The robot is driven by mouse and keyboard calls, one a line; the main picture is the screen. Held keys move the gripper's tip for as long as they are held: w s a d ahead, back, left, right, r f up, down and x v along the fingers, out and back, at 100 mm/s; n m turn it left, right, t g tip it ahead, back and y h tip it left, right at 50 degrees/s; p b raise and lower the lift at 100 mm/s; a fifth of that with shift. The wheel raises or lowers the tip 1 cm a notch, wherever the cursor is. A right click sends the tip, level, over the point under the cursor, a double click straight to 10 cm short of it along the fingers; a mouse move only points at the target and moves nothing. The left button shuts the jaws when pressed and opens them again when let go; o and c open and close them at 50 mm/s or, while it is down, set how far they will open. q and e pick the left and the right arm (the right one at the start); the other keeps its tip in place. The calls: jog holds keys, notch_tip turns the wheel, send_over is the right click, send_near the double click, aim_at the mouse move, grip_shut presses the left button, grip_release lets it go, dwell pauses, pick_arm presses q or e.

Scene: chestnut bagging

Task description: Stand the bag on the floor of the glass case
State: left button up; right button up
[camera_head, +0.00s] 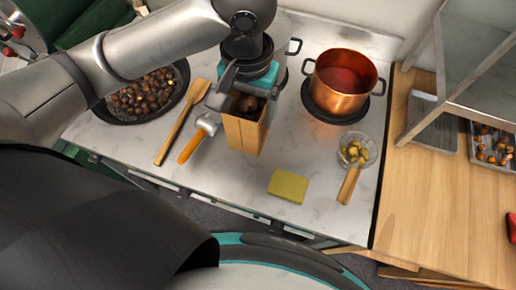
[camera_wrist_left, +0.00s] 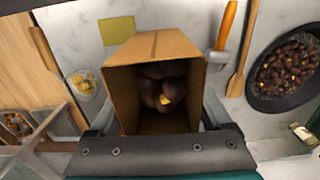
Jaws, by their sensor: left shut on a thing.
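The brown paper bag (camera_head: 243,134) is upright, held above the white marble counter. My left gripper (camera_head: 243,92) is shut on it near its open top. In the left wrist view the bag (camera_wrist_left: 121,97) opens toward the camera, with several dark chestnuts (camera_wrist_left: 160,88) inside. My left gripper's fingers (camera_wrist_left: 158,116) lie on either side of it. The glass case (camera_head: 478,62) stands on the wooden counter at the right, with a metal frame; only part of it shows, and its floor is partly hidden. My right gripper is not in view.
A copper pot (camera_head: 342,84), a small glass bowl (camera_head: 357,150) and a yellow sponge (camera_head: 288,186) lie between bag and case. A chestnut pan (camera_head: 113,116), wooden spatula (camera_head: 180,124) and orange-handled scoop (camera_head: 192,145) are to the left. A chestnut tray (camera_head: 478,155) sits at the case.

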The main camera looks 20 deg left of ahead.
pick_arm(q)
notch_tip(320, 180, down, 17)
jog(key=b, duration=0.3)
jog(key=shift+r+b, duration=0.15)
jog(key=shift+b, duration=0.15)
jog(key=shift+r, duration=0.1)
jog(key=o, duration=1.2)
jog(key=shift+o, duration=1.2)
